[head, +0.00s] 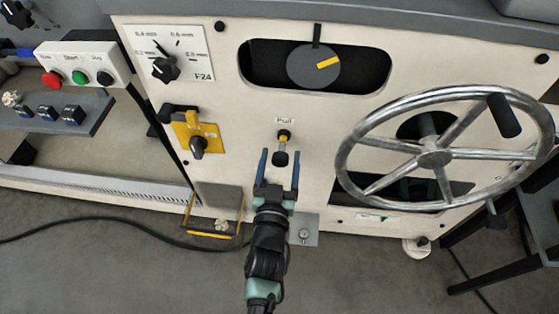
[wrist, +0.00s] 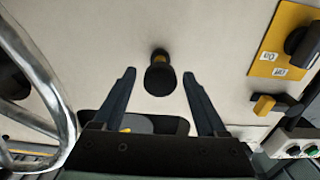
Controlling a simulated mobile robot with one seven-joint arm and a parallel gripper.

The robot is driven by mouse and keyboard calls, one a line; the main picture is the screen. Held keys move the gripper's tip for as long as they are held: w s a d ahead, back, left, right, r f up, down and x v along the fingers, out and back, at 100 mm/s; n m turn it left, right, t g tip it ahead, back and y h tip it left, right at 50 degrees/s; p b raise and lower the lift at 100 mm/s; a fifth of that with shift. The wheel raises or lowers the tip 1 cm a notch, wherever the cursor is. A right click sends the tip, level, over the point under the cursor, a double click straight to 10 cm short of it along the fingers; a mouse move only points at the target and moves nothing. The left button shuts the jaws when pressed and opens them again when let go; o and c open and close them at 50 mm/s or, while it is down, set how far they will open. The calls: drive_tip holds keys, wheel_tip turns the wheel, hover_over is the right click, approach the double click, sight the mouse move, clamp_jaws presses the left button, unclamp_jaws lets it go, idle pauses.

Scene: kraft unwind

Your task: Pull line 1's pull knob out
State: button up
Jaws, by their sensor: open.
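The pull knob (head: 281,158) is a black knob on a short stem with a yellow band, under a small "Pull" label (head: 285,121) on the pale panel. In the wrist view the knob (wrist: 160,80) sits ahead, between the two fingers and near the level of their tips. My gripper (head: 280,157) is open, with one blue-grey finger on each side of the knob. In the wrist view my gripper (wrist: 159,75) shows a gap between each finger and the knob. I see no contact. The line number is not readable.
A large metal handwheel (head: 434,158) stands out right of the knob. A yellow-plated rotary switch (head: 198,145) is to the left. An oval window with a dark disc (head: 314,66) is above. A dial (head: 165,68) and a button box (head: 80,77) are at upper left.

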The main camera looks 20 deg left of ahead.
drive_tip(key=p+v, duration=0.2)
drive_tip(key=v, duration=1.1)
